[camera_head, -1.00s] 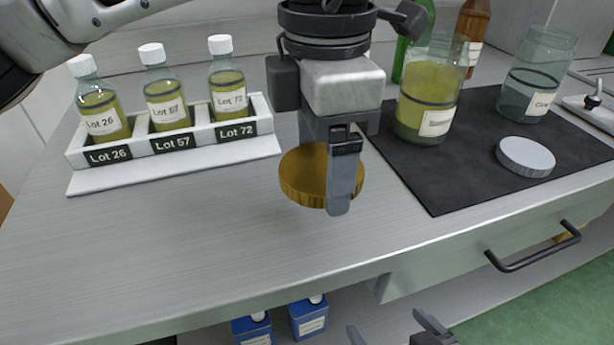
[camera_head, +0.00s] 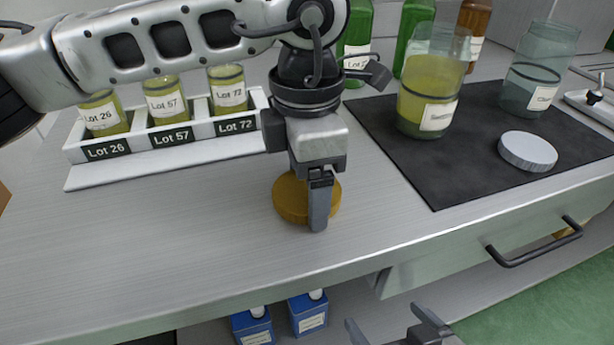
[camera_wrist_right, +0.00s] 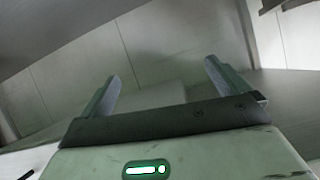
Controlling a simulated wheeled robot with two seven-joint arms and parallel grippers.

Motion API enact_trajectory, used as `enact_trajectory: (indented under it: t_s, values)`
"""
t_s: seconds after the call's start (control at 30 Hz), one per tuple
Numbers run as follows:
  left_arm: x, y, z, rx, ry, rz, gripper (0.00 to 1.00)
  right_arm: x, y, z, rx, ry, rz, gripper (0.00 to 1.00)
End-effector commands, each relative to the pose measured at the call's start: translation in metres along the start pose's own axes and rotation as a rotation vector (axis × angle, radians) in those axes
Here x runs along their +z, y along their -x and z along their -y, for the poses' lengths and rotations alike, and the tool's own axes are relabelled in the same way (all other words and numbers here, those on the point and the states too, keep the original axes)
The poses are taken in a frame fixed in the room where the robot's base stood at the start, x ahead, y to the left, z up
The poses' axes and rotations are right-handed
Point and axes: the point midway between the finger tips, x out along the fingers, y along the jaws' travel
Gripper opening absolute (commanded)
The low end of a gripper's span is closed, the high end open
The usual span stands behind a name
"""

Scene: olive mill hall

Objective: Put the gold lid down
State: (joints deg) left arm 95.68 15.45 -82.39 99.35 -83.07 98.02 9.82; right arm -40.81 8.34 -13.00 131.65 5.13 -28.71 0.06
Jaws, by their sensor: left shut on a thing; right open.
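The gold lid (camera_head: 291,201) is a round, flat disc at the middle of the steel counter in the head view. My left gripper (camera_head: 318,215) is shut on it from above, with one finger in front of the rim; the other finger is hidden. The lid is at or very close to the counter top; I cannot tell whether it touches. My right gripper (camera_head: 402,330) is open and empty, low in front of the counter. Its two fingers also show apart in the right wrist view (camera_wrist_right: 162,85).
A white rack (camera_head: 165,155) with Lot 26, 57 and 72 bottles stands behind left. A dark mat (camera_head: 440,185) at right bears an oil jar (camera_head: 425,95), an emptier jar (camera_head: 535,75) and a white lid (camera_head: 527,151). Counter left of the lid is clear.

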Motion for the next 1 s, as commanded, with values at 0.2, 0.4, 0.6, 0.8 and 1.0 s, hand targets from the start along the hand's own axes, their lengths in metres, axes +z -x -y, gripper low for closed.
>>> enact_trajectory:
  t_s: [0.2, 0.4, 0.6, 0.8, 1.0]
  values:
    - [0.0, -0.002, 0.0, 0.0, 0.0, 0.0, 0.94, 0.007, -0.002, 0.001, -0.007, 0.002, 0.018, 1.0]
    - [0.0, -0.002, 0.0, 0.0, 0.0, 0.0, 0.99, 0.008, -0.001, 0.001, -0.009, 0.007, 0.019, 1.0]
    - [0.0, 0.004, 0.0, 0.0, 0.0, 0.0, 0.99, 0.001, 0.001, 0.001, -0.007, 0.009, 0.012, 1.0]
    - [0.001, 0.038, 0.0, 0.003, 0.001, 0.003, 0.99, -0.007, 0.005, 0.001, -0.002, 0.011, -0.013, 1.0]
    - [0.001, 0.083, 0.0, 0.002, -0.001, 0.002, 0.99, -0.011, 0.01, 0.0, 0.005, 0.003, -0.014, 1.0]
